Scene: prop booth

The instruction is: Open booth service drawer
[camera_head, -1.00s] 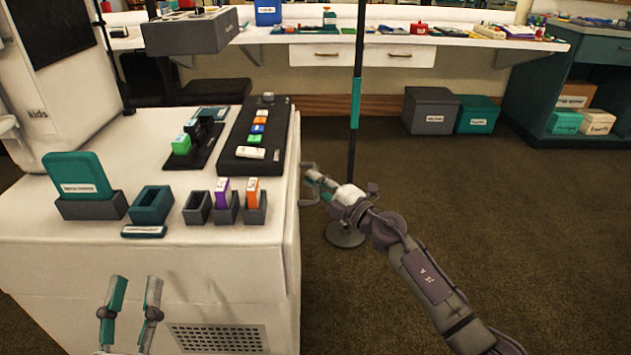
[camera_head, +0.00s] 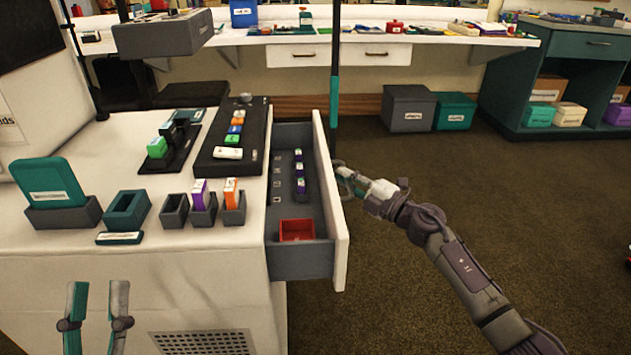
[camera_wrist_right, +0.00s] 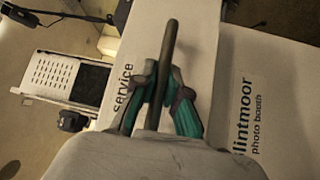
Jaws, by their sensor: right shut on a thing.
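The booth service drawer (camera_head: 329,220) is pulled out from the right side of the white booth counter (camera_head: 140,277). Inside the drawer lie several small purple items (camera_head: 300,168) and a red tray (camera_head: 297,230). My right gripper (camera_head: 346,178) is at the outer face of the drawer front, shut on the drawer handle. In the right wrist view the dark bar handle (camera_wrist_right: 168,50) runs between the fingers (camera_wrist_right: 160,100), in front of a panel lettered "service". My left gripper (camera_head: 95,305) is open and empty, low in front of the counter.
On the counter stand a teal card in a holder (camera_head: 50,188), an empty teal box (camera_head: 127,208), small grey holders (camera_head: 203,208) and a black panel with coloured blocks (camera_head: 229,145). A thin pole (camera_head: 334,90) rises behind the drawer. Open carpet lies to the right.

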